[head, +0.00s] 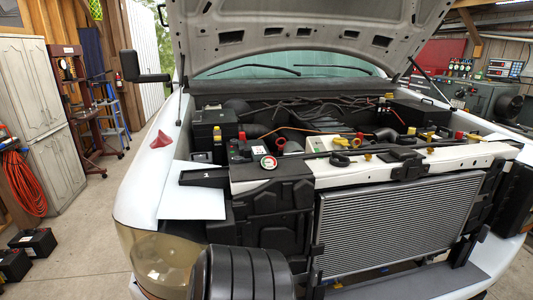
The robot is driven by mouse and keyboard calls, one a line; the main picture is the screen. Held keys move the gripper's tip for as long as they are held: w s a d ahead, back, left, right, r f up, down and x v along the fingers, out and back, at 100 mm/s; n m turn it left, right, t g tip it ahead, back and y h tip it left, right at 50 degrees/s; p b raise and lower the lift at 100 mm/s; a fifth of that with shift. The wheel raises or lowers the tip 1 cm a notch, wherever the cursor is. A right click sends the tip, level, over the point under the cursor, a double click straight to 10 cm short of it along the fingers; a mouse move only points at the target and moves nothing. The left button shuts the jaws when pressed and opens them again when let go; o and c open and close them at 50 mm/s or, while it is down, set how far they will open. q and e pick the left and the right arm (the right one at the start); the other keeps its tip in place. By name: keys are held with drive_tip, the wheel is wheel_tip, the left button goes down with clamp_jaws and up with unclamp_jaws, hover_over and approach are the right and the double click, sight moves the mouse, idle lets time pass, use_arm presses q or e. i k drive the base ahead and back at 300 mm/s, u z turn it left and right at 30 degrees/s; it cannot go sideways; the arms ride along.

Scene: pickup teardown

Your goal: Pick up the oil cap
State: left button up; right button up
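I cannot tell for certain which part is the oil cap. Several small yellow and red caps and handles show in the open engine bay, among them a yellow looped piece (340,160) behind the pale front crossbar and a red cap (459,135) at the right. A small round piece with a white face and a red and green rim (268,162) sits on the front black cover. Neither of my grippers can be made out. A black ribbed rounded part, probably mine, fills the bottom middle and hides part of the truck's front.
The raised hood (300,30) hangs over the engine bay. The radiator (395,225) stands at the front. Black batteries (36,241) stand on the floor at left.

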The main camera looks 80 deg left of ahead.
sight(338, 160)
drive_tip(key=u, duration=2.5)
